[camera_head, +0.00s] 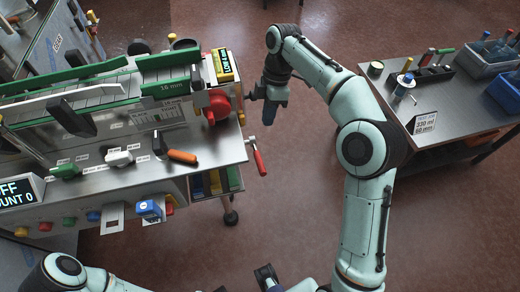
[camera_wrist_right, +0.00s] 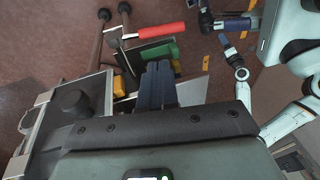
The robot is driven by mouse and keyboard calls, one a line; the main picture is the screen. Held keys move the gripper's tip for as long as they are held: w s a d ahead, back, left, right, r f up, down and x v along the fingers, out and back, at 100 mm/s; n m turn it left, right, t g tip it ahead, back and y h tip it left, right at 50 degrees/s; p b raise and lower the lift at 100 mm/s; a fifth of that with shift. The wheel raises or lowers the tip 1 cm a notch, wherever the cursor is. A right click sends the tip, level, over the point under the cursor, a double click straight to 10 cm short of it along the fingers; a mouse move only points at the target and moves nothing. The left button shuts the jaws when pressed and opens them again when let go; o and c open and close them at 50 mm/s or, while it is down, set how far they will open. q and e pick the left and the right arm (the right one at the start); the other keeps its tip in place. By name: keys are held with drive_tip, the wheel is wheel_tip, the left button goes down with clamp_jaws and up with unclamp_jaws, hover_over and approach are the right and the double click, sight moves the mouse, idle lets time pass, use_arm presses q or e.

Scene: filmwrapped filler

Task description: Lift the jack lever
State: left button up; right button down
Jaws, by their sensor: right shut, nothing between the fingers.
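A lever with a red grip (camera_head: 259,160) sticks out from the right side of the steel workbench, just below its top. It is the likeliest jack lever, but no label shows this. In the right wrist view its red grip (camera_wrist_right: 161,31) lies beyond the fingertips, on a metal rod. My right gripper (camera_head: 269,115) is shut and empty, its dark blue fingers pointing down above and slightly right of the lever in the head view, not touching it. The shut fingers also show in the wrist view (camera_wrist_right: 157,75). My left gripper (camera_head: 266,276) is only partly in view at the bottom edge; its opening is unclear.
The workbench (camera_head: 222,150) carries a green-railed conveyor (camera_head: 90,78), a red knob (camera_head: 218,106) and an orange-handled lever (camera_head: 182,156).

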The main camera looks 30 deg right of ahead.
sight(260, 159)
drive_tip(key=b+x, duration=0.3)
drive_tip(key=x, duration=1.1)
drive_tip(key=shift+f, duration=0.1)
drive_tip(key=shift+b, duration=0.3)
